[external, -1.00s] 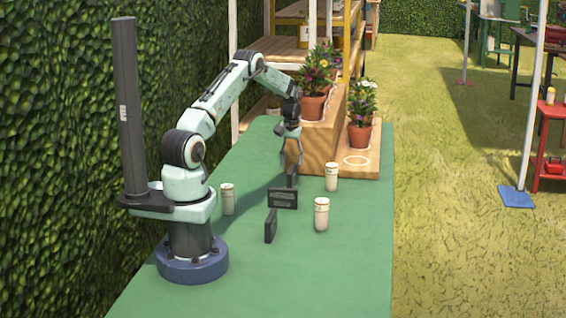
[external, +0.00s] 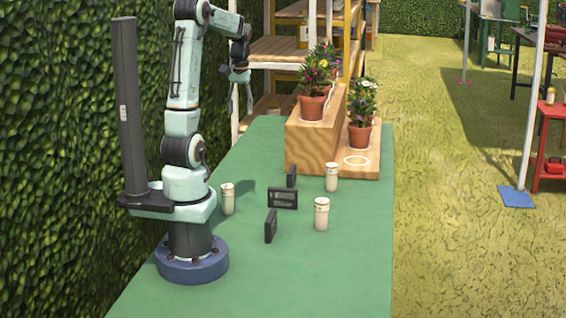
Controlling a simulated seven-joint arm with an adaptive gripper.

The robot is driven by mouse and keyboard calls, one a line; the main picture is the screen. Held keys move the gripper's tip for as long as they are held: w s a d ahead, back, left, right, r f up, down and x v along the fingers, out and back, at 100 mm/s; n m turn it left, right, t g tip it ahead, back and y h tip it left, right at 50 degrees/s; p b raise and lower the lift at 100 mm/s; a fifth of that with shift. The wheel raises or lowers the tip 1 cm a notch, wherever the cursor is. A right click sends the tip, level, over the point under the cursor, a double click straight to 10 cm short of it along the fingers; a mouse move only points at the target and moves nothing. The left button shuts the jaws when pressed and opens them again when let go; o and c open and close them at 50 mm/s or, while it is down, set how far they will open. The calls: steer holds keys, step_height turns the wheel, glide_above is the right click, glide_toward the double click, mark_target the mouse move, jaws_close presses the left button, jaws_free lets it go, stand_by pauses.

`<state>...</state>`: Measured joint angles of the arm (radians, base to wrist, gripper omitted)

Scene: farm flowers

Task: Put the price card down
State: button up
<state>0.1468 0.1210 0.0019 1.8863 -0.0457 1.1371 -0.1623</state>
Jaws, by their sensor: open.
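Three dark cards stand upright on the green table (external: 340,280). One card (external: 283,198) faces the camera in the middle. Another card (external: 271,226) stands nearer the camera, turned nearly edge-on. A third card (external: 291,177) stands farther back, also turned nearly edge-on. I cannot tell which of them is the price card. My gripper (external: 240,108) is open and empty, raised high above the left side of the table and well apart from the cards.
Pale cylinders stand on the table, one at left (external: 228,199), one at right (external: 331,177) and one in front (external: 321,214). A stepped wooden stand (external: 312,150) at the back holds potted flowers (external: 312,104). A white ring (external: 356,160) marks its lower step. The table front is clear.

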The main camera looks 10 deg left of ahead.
steer(key=s+a+f, duration=0.1)
steer(key=s+a, duration=0.1)
steer(key=s, duration=0.7)
steer(key=s+a+f, duration=0.1)
steer(key=s+a, duration=0.2)
steer(key=s, duration=0.7)
steer(key=shift+s+a+n+y, duration=0.15)
steer(key=shift+a+n+y, duration=0.15)
stand_by(2.9)
